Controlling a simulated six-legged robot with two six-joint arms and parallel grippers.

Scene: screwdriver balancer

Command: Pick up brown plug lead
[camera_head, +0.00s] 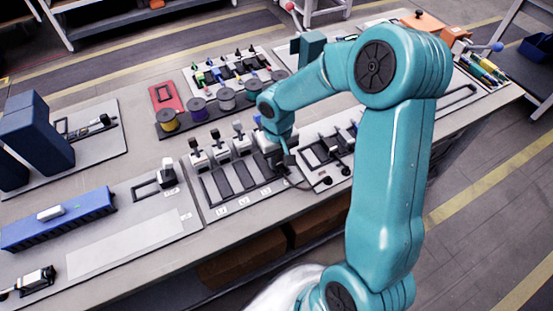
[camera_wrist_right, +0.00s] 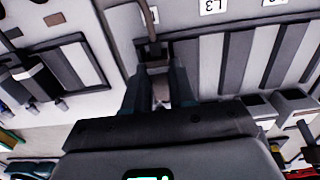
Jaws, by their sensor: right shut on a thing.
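In the right wrist view, the brown plug lead (camera_wrist_right: 156,62) sits between the two dark fingers of my right gripper (camera_wrist_right: 157,80), which is shut on its plug end. Its brown cord runs up from the plug, over the grey panel. In the head view, my right gripper (camera_head: 287,158) is at the right end of the labelled slotted panel (camera_head: 205,205), and a thin dark cord (camera_head: 300,186) trails from it to the right. The plug itself is too small and hidden there to make out. My left gripper is not in view.
Several upright white-and-grey plugs (camera_head: 219,146) stand along the back of the slotted panel. A board with wire spools (camera_head: 170,122) lies behind them. Another panel (camera_head: 325,150) with black parts adjoins on the right. A blue rail (camera_head: 60,220) lies at the left.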

